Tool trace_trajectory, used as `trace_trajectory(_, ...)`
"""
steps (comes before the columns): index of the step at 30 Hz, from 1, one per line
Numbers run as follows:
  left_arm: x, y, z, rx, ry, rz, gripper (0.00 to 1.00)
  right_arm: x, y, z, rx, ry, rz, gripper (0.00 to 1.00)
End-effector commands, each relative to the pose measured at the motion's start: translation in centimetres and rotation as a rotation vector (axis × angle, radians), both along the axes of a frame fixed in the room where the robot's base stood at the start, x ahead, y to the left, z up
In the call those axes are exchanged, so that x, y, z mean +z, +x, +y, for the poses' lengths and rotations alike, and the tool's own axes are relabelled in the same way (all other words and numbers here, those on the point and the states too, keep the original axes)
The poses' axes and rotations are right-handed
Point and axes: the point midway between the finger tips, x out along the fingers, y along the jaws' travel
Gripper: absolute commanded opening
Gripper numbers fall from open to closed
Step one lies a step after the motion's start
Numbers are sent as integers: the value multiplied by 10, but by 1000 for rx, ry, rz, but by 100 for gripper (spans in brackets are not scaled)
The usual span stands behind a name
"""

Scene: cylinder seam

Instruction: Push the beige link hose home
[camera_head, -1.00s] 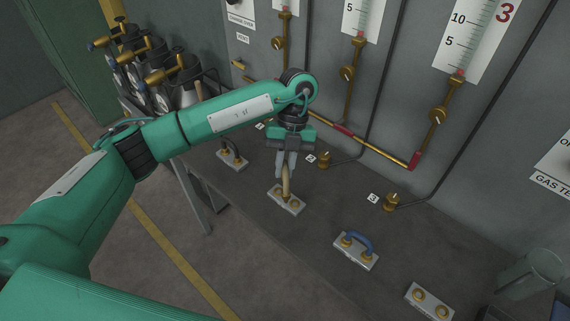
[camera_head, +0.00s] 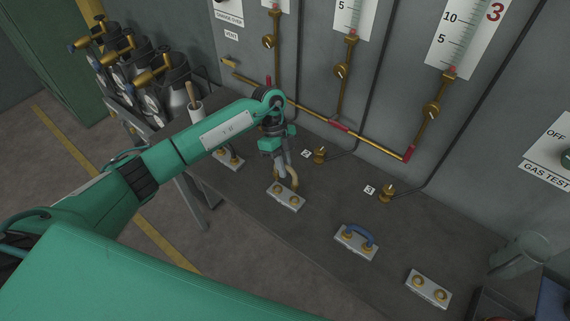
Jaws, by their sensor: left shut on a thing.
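The beige link hose (camera_head: 294,178) is a short arched loop at a metal plate (camera_head: 287,199) with brass fittings on the dark bench. My left gripper (camera_head: 283,174) points down over the plate and is shut on the left side of the hose. The arch shows to the right of the fingers. The hose's lower ends are close to the fittings; I cannot tell whether both are fully seated. My right gripper is not in view.
A blue hose (camera_head: 364,238) arches on another plate, and a plate with two bare fittings (camera_head: 428,289) lies farther right. Brass valves (camera_head: 387,192) and pipes line the wall behind. Gas cylinders (camera_head: 165,85) stand at the left. A clear container (camera_head: 522,254) stands at the right.

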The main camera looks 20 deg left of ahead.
Motion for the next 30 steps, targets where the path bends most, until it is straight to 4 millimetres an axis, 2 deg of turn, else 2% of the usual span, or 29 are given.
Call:
trace_trajectory(5,2,0,0,-1,-1,3,0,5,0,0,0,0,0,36)
trace_trajectory(21,-36,0,0,-2,-2,4,0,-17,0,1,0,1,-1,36)
trace_trajectory(30,-42,0,-1,-2,-3,2,0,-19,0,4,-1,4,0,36)
